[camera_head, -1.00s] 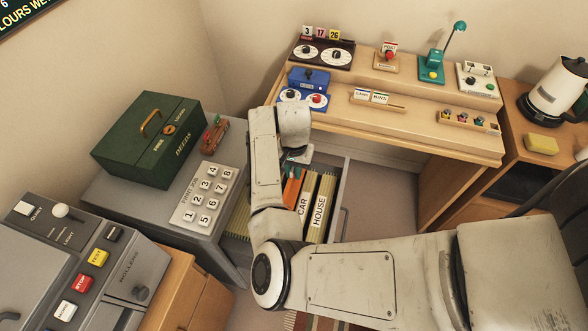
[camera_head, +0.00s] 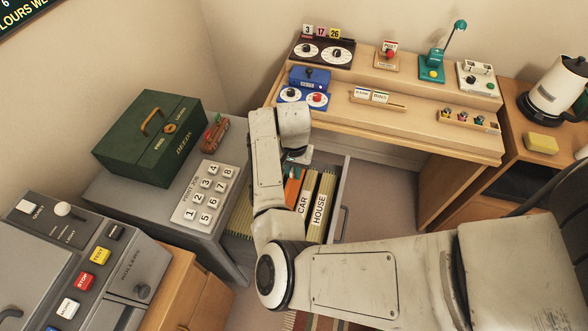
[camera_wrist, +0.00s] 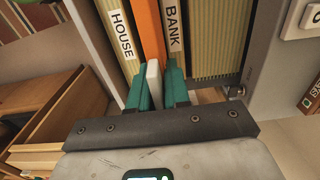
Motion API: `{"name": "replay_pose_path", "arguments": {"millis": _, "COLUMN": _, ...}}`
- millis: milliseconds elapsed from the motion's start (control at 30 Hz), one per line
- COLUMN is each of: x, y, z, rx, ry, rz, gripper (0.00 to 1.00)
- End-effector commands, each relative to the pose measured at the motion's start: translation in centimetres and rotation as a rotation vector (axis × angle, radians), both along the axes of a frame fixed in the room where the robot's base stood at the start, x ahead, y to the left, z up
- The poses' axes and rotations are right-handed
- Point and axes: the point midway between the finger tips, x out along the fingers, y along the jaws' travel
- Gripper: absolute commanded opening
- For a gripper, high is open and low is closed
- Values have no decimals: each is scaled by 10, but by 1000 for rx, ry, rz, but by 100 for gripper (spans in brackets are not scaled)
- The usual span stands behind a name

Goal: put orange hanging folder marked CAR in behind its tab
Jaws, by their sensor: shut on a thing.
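The orange hanging folder (camera_wrist: 150,36) is in the drawer, upright between the HOUSE tab (camera_wrist: 120,34) and the BANK tab (camera_wrist: 174,26) in the wrist view. It also shows in the head view (camera_head: 292,188), just left of the CAR tab (camera_head: 303,203). My gripper (camera_wrist: 157,82) has its teal fingers shut on a pale piece at the near end of the orange folder. Any marking on the folder is not visible. The CAR tab cannot be made out in the wrist view. My arm hides much of the gripper and part of the drawer in the head view.
The open drawer (camera_head: 342,200) holds several yellowish files. A grey cabinet with number keys (camera_head: 207,192) and a green box (camera_head: 150,137) stand to its left. A wooden desk (camera_head: 400,135) with small devices is behind and right. Floor shows right of the drawer.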

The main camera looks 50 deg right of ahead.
Motion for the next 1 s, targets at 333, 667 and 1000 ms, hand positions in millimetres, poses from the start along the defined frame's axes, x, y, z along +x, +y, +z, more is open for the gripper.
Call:
{"name": "replay_pose_path", "arguments": {"millis": 333, "x": 0, "y": 0, "z": -25, "rx": 0, "ry": 0, "rz": 0, "gripper": 0}}
{"name": "replay_pose_path", "arguments": {"millis": 667, "x": 0, "y": 0, "z": -45, "rx": 0, "ry": 1, "rz": 0, "gripper": 0}}
{"name": "replay_pose_path", "arguments": {"millis": 1000, "x": 0, "y": 0, "z": -67, "rx": 0, "ry": 0, "rz": 0, "gripper": 0}}
